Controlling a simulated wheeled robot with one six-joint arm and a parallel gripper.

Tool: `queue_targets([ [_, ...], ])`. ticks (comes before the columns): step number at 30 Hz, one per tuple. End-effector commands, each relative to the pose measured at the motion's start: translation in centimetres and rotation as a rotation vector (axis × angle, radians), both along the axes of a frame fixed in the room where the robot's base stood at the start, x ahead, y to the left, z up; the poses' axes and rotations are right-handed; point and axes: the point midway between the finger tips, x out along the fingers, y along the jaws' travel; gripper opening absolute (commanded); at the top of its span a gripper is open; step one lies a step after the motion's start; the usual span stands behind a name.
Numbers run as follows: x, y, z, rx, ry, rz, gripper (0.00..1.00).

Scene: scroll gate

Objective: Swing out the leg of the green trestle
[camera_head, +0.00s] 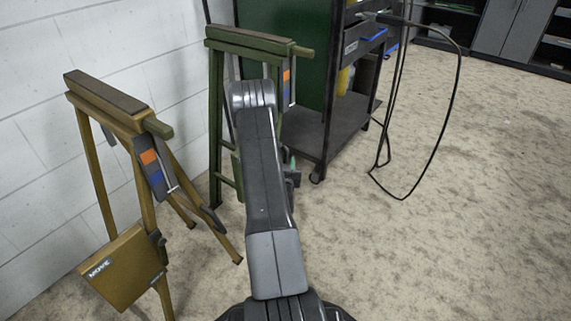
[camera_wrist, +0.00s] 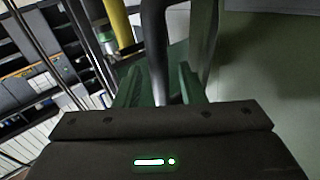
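The green trestle (camera_head: 248,40) stands against the wall behind my arm. Its left leg (camera_head: 215,130) shows in the head view, while my arm hides much of its middle and right side. An orange patch (camera_head: 286,76) is on its right side. My gripper (camera_head: 293,164) is mostly hidden behind my arm, low at the trestle's right side. In the wrist view, its two green fingers (camera_wrist: 160,84) stand apart. A dark upright bar (camera_wrist: 157,50) shows between them; I cannot tell whether they touch it. A green upright (camera_wrist: 203,40) and pale green panel (camera_wrist: 270,60) are at the right.
A yellow-brown trestle (camera_head: 105,100) with a hanging board (camera_head: 125,268) stands at the left. A dark wheeled cart (camera_head: 310,130) is close behind the green trestle. A black cable (camera_head: 455,95) loops at the right. The floor (camera_head: 450,230) at the right is clear.

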Motion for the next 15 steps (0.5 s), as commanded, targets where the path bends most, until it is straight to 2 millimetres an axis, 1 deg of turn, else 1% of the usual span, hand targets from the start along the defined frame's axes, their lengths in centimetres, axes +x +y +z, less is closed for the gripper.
queue_targets([
  [3, 0.54, -0.02, 0.02, 0.000, 0.000, 0.000, 0.36],
  [11, 0.60, -0.03, 0.05, -0.001, 0.001, 0.000, 0.36],
  [15, 0.59, -0.02, 0.04, -0.001, 0.001, 0.000, 0.09],
])
